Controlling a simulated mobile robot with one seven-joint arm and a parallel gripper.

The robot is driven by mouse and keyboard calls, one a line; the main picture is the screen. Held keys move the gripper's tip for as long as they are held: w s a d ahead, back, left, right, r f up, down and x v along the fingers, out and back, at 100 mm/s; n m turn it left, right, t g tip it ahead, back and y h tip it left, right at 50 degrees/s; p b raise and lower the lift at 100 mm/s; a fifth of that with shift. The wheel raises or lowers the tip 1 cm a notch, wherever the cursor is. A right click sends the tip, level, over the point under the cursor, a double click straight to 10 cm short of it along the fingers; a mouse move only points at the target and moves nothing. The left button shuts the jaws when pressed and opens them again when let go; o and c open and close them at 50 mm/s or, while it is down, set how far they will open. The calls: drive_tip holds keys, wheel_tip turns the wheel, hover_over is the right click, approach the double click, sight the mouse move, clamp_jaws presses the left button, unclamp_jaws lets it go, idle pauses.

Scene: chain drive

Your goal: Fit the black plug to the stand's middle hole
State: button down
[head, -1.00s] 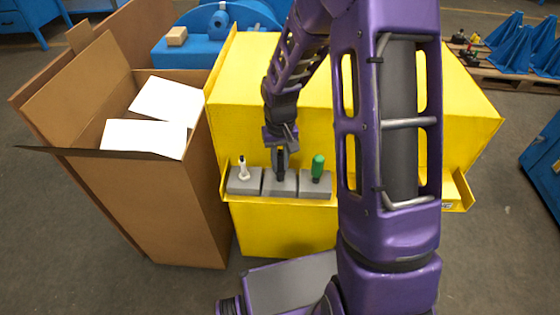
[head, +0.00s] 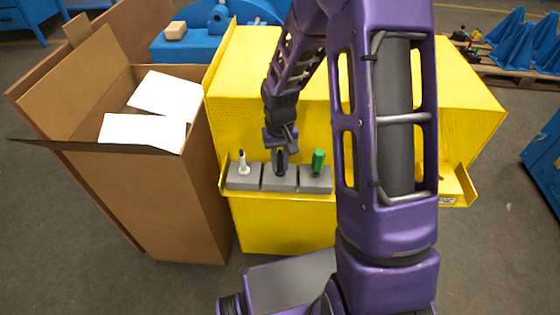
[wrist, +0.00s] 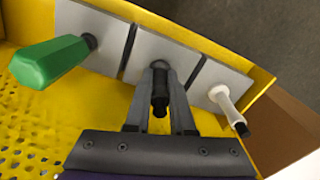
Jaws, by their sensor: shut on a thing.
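The stand is a row of three grey blocks (head: 280,184) on the yellow machine's ledge. The black plug (wrist: 160,88) is between my gripper's fingers, upright at the middle block. Its lower end meets the dark hole area; how deep it sits cannot be told. My gripper (head: 279,165) is shut on the plug, directly above the middle block; it also shows in the wrist view (wrist: 161,98). A white plug (head: 242,164) with a dark top stands in the left block, and a green plug (head: 318,161) in the right block.
The yellow machine (head: 280,225) has a raised lip at the ledge's left end and a wall behind the stand. An open cardboard box (head: 180,210) with white sheets stands close on the left. The neighbouring plugs flank my gripper. My arm hides part of the ledge.

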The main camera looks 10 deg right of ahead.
drive_tip(key=shift+f, duration=0.15)
drive_tip(key=c, duration=0.7)
unclamp_jaws()
wheel_tip(320, 180, up, 17)
drive_tip(key=p, duration=0.3)
drive_tip(key=shift+r, duration=0.2)
